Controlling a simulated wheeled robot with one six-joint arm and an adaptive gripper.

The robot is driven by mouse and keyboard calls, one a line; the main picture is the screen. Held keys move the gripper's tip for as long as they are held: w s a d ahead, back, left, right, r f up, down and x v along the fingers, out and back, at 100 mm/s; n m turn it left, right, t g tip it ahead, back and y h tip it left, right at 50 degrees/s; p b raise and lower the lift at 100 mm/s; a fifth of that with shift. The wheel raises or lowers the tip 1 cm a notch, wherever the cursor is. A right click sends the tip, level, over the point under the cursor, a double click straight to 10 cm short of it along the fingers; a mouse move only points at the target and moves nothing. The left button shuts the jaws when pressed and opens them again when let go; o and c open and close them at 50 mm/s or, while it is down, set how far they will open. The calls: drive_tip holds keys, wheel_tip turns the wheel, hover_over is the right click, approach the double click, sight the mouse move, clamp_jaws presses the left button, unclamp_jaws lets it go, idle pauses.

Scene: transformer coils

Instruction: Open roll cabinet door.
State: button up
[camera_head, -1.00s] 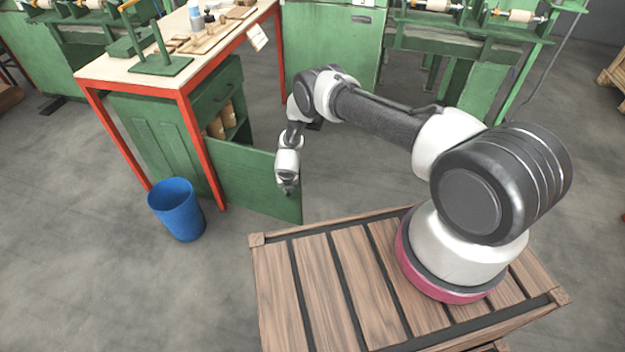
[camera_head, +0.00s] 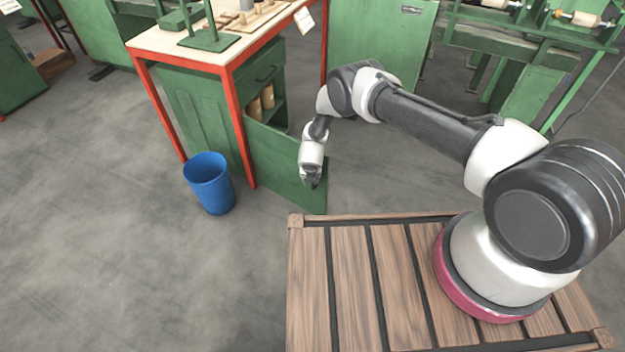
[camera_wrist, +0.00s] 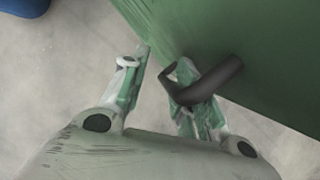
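The green roll cabinet (camera_head: 193,100) stands under a red-framed worktable. Its door (camera_head: 278,165) stands swung out and open, showing rolls (camera_head: 262,100) on an inner shelf. My gripper (camera_head: 311,184) is at the outer part of the door, on the side facing me. In the wrist view, the door (camera_wrist: 240,30) fills the upper right, with a dark bent handle (camera_wrist: 215,82) sticking out. My gripper (camera_wrist: 158,68) is open there, its fingers apart. The handle overlaps the right finger; whether they touch I cannot tell.
A blue bin (camera_head: 209,184) stands on the floor left of the open door. The red-framed worktable (camera_head: 170,40) is above the cabinet. Green machines stand behind. My slatted wooden platform (camera_head: 350,290) is close to the door's outer corner. Floor at left is clear.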

drive_tip(key=shift+s+d, duration=0.1)
drive_tip(key=shift+d, duration=0.05)
drive_tip(key=v, duration=1.2)
idle(0.4)
